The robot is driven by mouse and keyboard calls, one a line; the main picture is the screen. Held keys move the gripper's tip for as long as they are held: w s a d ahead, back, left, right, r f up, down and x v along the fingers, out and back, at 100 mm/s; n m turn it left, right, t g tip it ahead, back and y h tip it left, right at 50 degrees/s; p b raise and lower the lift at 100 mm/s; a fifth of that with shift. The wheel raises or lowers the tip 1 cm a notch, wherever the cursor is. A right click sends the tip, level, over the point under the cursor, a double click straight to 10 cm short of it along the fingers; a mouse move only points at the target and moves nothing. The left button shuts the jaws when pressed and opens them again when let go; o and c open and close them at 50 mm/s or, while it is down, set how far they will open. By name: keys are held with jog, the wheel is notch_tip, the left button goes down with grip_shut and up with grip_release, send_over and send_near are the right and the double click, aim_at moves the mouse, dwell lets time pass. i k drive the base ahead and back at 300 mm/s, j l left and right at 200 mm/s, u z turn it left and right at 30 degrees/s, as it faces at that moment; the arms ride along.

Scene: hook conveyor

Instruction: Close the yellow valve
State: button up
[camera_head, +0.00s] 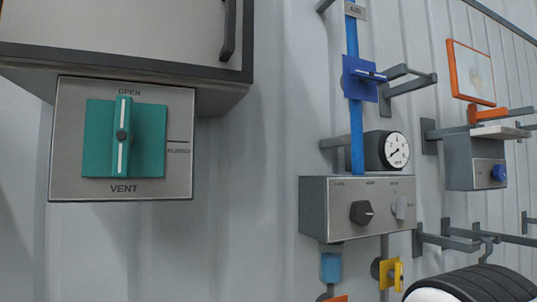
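The yellow valve (387,275) is low on the wall at the lower right, below the grey control box. It has a yellow plate and a yellow handle that looks roughly upright. A grey pipe runs down from the box behind it. My gripper is not in view. A white and black ribbed rounded part fills the lower right corner, right of the valve and apart from it in the picture; I cannot tell what it is.
A grey box (318,210) with knobs, a round gauge (397,150) and a blue valve (360,85) are above. A teal valve (150,140) on a panel is at left. Grey hooks (445,240) jut out at right. A light blue part (331,267) is left of the yellow valve.

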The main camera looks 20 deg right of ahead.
aim_at(397, 274)
jog(key=z, duration=0.85)
